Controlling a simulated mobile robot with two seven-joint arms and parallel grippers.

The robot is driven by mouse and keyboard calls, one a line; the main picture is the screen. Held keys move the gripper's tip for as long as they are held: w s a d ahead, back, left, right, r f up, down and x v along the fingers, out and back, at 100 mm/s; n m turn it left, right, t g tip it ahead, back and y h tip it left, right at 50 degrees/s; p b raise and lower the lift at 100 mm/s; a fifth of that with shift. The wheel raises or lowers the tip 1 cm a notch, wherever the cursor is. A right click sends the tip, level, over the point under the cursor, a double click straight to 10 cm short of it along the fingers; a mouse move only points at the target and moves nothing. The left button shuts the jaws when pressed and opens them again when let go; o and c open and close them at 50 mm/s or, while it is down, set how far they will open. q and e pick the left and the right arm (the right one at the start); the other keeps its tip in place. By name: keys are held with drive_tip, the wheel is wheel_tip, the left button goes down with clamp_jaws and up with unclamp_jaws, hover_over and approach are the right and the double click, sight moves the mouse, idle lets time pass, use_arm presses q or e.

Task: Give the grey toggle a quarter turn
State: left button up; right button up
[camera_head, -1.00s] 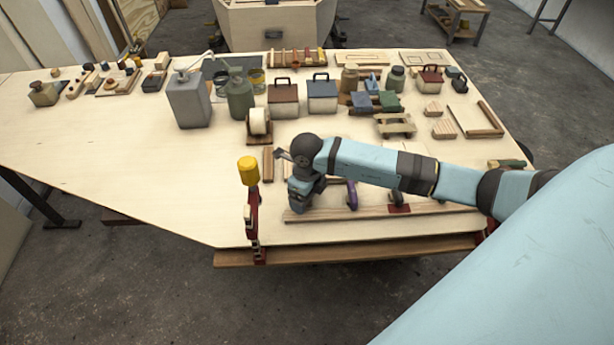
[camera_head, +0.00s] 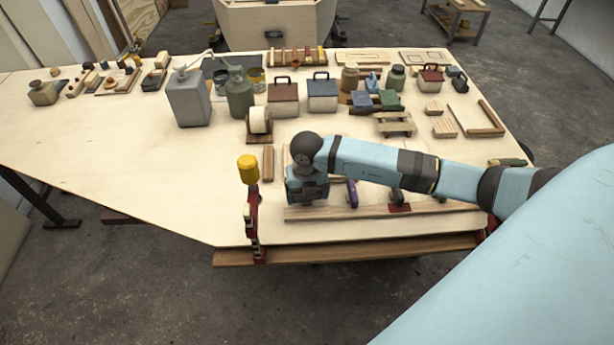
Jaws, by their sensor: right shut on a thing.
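A long wooden strip (camera_head: 430,207) lies along the front of the bench and carries a row of fittings. My right gripper (camera_head: 306,200) points down over the strip's left end, with the arm coming in from the right. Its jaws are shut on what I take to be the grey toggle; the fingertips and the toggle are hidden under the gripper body. A purple toggle (camera_head: 351,194) stands upright on the strip just right of the gripper. A dark fitting on a red plate (camera_head: 400,208) is further right, partly behind my arm. My left gripper is not in view.
A red clamp with a yellow handle (camera_head: 248,170) stands at the bench's front edge, left of the gripper. A tape roll (camera_head: 259,121), toolboxes (camera_head: 322,95) and cans (camera_head: 188,98) stand behind. The bench's left middle (camera_head: 110,140) is clear.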

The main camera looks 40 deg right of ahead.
drive_tip(key=shift+w+r+m, duration=0.1)
drive_tip(key=shift+m, duration=0.4)
drive_tip(key=o, duration=0.7)
drive_tip(key=shift+o, duration=0.2)
wheel_tip(320, 180, up, 14)
drive_tip(key=b, duration=0.2)
